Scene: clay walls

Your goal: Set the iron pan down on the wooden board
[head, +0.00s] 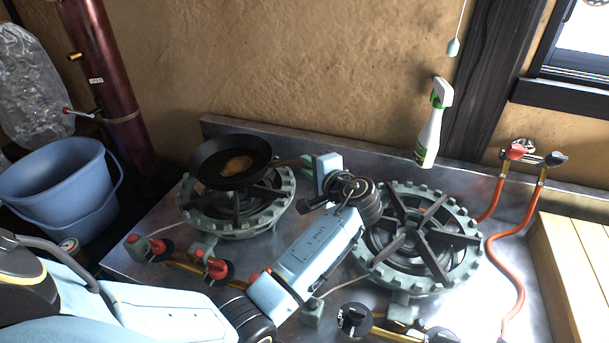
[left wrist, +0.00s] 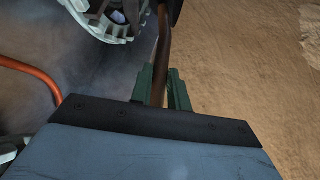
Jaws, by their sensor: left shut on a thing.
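The black iron pan (head: 210,177) is over the left gas burner at the back of the steel counter, with something brown in it. I cannot tell whether it touches the burner or hangs just above it. My left gripper (head: 308,163) is shut on the pan's handle, to the right of the pan. In the left wrist view the green fingers (left wrist: 161,90) close around the brown handle (left wrist: 164,45); only a dark edge of the pan shows at the top. Slatted light wood (head: 572,262), which looks like the wooden board, lies at the right edge, partly cut off.
The right burner (head: 415,245) is empty and stands between the pan and the wood, partly behind my left arm. A spray bottle (head: 431,130) stands at the back wall. Orange hoses (head: 497,250) run beside the wood. A blue bucket (head: 60,185) is at left.

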